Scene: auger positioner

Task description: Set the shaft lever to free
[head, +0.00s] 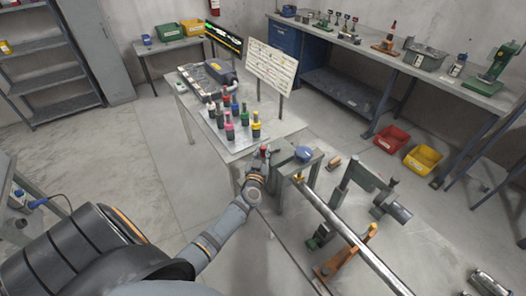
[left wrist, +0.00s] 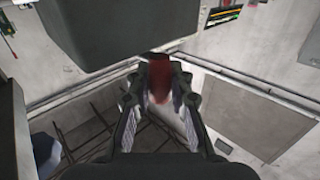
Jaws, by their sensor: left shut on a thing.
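My left gripper (head: 262,158) is at the left side of a grey housing (head: 297,167) at the upper end of a long silver shaft (head: 345,232). It is shut on a red knob (head: 264,149), which looks like the end of the shaft lever. In the left wrist view the red knob (left wrist: 158,78) sits between the two fingers (left wrist: 160,98), blurred. The lever's arm is mostly hidden, and I cannot read any position marking. My right gripper is not in view.
A table (head: 231,154) with several coloured bottles stands just behind the housing. A blue round part (head: 303,153) is on the housing. An orange stand (head: 345,258) is by the shaft. Red (head: 392,138) and yellow (head: 423,158) bins lie on the floor to the right.

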